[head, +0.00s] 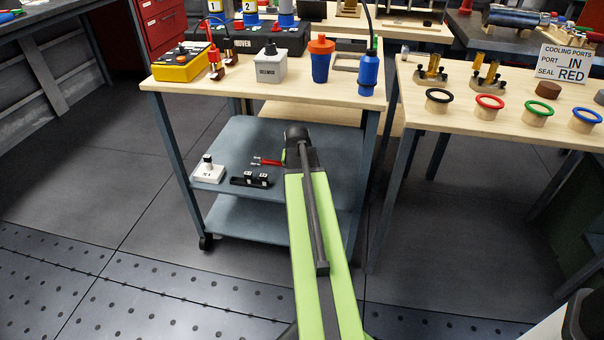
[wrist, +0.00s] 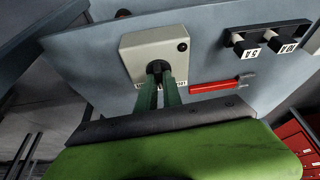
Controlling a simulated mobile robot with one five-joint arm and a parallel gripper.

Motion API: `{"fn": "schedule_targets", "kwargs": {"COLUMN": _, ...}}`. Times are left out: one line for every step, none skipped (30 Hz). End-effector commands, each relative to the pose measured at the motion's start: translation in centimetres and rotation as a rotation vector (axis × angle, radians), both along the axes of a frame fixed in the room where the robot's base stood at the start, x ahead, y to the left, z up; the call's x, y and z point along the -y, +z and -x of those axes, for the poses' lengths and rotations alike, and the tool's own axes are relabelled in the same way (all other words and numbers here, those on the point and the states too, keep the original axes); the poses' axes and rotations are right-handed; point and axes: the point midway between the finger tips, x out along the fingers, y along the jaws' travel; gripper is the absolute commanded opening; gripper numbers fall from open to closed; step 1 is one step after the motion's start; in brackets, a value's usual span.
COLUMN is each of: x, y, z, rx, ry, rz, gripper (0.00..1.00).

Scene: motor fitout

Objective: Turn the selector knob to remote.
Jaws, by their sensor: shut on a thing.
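Small labels sit beside the knob, partly covered by the fingers and too small to read fully. I cannot tell which mark the knob points at. In the head view my arm hides the selector box, the knob and most of my gripper.
Left of my arm on the shelf (head: 243,140) are a red-handled part (head: 268,162), a black fuse holder (head: 250,180) and another white box with a black knob (head: 208,171).

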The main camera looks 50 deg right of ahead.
Motion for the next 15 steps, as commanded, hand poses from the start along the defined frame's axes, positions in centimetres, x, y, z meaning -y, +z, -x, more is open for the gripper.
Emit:
{"fn": "schedule_targets", "kwargs": {"x": -0.17, "y": -0.07, "z": 0.03, "rx": -0.006, "ry": -0.039, "rz": -0.003, "gripper": 0.0}}
{"fn": "schedule_targets", "kwargs": {"x": -0.16, "y": -0.07, "z": 0.02, "rx": -0.006, "ry": -0.068, "rz": -0.003, "gripper": 0.0}}
{"fn": "schedule_targets", "kwargs": {"x": -0.17, "y": -0.07, "z": 0.01, "rx": -0.006, "ry": -0.107, "rz": -0.004, "gripper": 0.0}}
{"fn": "schedule_targets", "kwargs": {"x": -0.17, "y": -0.07, "z": 0.0, "rx": -0.007, "ry": -0.136, "rz": -0.004, "gripper": 0.0}}
{"fn": "schedule_targets", "kwargs": {"x": -0.16, "y": -0.07, "z": -0.02, "rx": -0.006, "ry": -0.164, "rz": -0.003, "gripper": 0.0}}
{"fn": "schedule_targets", "kwargs": {"x": -0.19, "y": -0.06, "z": -0.08, "rx": -0.005, "ry": -0.202, "rz": -0.003, "gripper": 0.0}}
{"fn": "schedule_targets", "kwargs": {"x": -0.19, "y": -0.06, "z": -0.1, "rx": -0.006, "ry": -0.231, "rz": -0.003, "gripper": 0.0}}
{"fn": "schedule_targets", "kwargs": {"x": -0.22, "y": -0.07, "z": -0.13, "rx": -0.007, "ry": -0.259, "rz": -0.004, "gripper": 0.0}}
{"fn": "schedule_targets", "kwargs": {"x": -0.19, "y": -0.06, "z": -0.14, "rx": -0.007, "ry": -0.297, "rz": -0.003, "gripper": 0.0}}
{"fn": "schedule_targets", "kwargs": {"x": -0.18, "y": -0.06, "z": -0.16, "rx": -0.006, "ry": -0.325, "rz": -0.003, "gripper": 0.0}}
{"fn": "schedule_targets", "kwargs": {"x": -0.19, "y": -0.06, "z": -0.19, "rx": -0.006, "ry": -0.354, "rz": -0.003, "gripper": 0.0}}
{"fn": "schedule_targets", "kwargs": {"x": -0.18, "y": -0.07, "z": -0.2, "rx": -0.006, "ry": -0.392, "rz": -0.003, "gripper": 0.0}}
{"fn": "schedule_targets", "kwargs": {"x": -0.2, "y": -0.06, "z": -0.24, "rx": -0.006, "ry": -0.419, "rz": -0.003, "gripper": 0.0}}
{"fn": "schedule_targets", "kwargs": {"x": -0.21, "y": -0.06, "z": -0.28, "rx": -0.005, "ry": -0.447, "rz": -0.003, "gripper": 0.0}}
{"fn": "schedule_targets", "kwargs": {"x": -0.21, "y": -0.05, "z": -0.29, "rx": -0.005, "ry": -0.482, "rz": -0.003, "gripper": 0.0}}
